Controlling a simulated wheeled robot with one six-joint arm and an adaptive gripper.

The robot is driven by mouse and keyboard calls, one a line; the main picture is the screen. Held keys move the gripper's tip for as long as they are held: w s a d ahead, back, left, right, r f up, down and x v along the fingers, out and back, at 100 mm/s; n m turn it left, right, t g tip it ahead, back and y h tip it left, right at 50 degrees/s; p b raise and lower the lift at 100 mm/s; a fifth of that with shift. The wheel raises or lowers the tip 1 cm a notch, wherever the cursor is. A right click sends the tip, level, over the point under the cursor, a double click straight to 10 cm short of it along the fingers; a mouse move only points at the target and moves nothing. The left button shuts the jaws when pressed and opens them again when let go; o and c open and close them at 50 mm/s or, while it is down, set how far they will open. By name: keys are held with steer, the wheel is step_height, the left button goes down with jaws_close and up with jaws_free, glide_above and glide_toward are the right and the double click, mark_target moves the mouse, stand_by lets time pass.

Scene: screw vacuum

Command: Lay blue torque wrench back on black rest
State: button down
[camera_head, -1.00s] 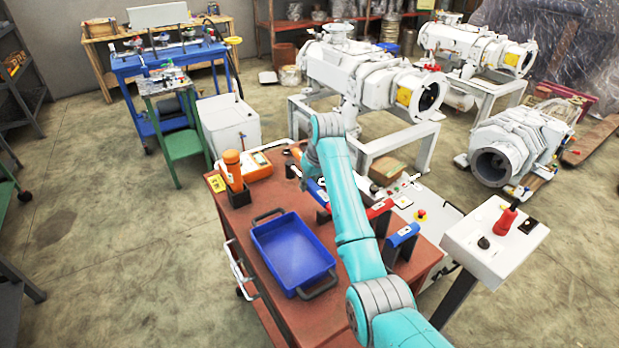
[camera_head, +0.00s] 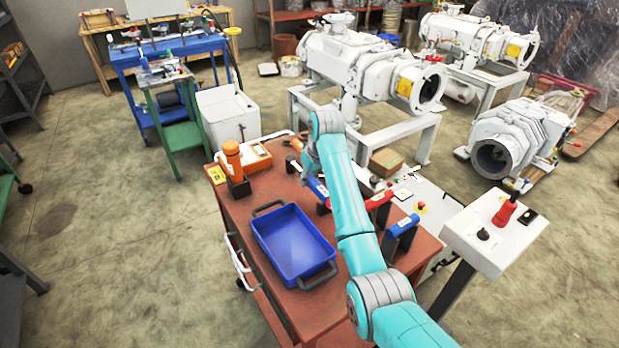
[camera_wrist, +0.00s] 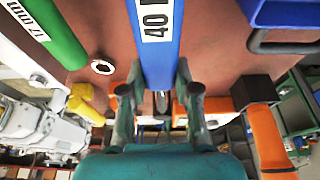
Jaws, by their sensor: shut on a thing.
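My gripper (camera_wrist: 160,95) is shut on a blue torque wrench (camera_wrist: 158,45), whose white label reads "40 N", partly cut off. The fingers stand on both sides of the bar near one end. In the head view the held blue wrench (camera_head: 317,188) shows just beside my arm, low over the brown bench. A black rest (camera_head: 322,209) shows below it. Whether the wrench touches the rest I cannot tell. My gripper itself is hidden by my arm in the head view.
A blue tray (camera_head: 293,245) lies left of my arm on the brown bench top (camera_head: 240,215). A red tool (camera_head: 380,199) and another blue tool (camera_head: 404,226) lie to the right. An orange bottle-shaped item (camera_head: 232,160) stands at the back left. A green bar (camera_wrist: 48,32) lies beside the held wrench.

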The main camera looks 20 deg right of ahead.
steer(key=shift+f, duration=0.75)
stand_by(1.1)
jaws_free()
stand_by(0.4)
steer(key=shift+r, duration=1.05)
stand_by(0.7)
steer(key=shift+r, duration=3.4)
steer(key=shift+s, duration=0.1)
